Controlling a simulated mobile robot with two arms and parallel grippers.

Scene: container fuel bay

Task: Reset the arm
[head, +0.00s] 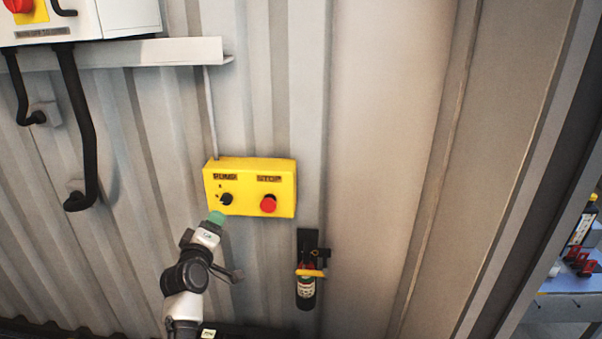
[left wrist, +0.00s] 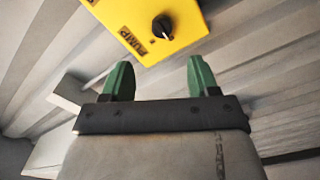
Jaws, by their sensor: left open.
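My left gripper (head: 217,217) is up in front of the corrugated wall, just below the lower left corner of a yellow control box (head: 248,165). In the left wrist view its two green fingers (left wrist: 160,80) stand apart with nothing between them. The box has a black knob (head: 226,199) under a PUMP label and a red button (head: 269,204) under a STOP label. The knob also shows beyond the fingers in the left wrist view (left wrist: 162,27). I cannot tell the exact gap between fingers and box. My right gripper is not in view.
A small fire extinguisher (head: 306,287) hangs on the wall right of my arm. A white cabinet (head: 70,22) with black hoses (head: 77,130) is at the upper left, above a metal ledge (head: 150,52). A shelf with bottles and red items (head: 575,262) shows at the far right.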

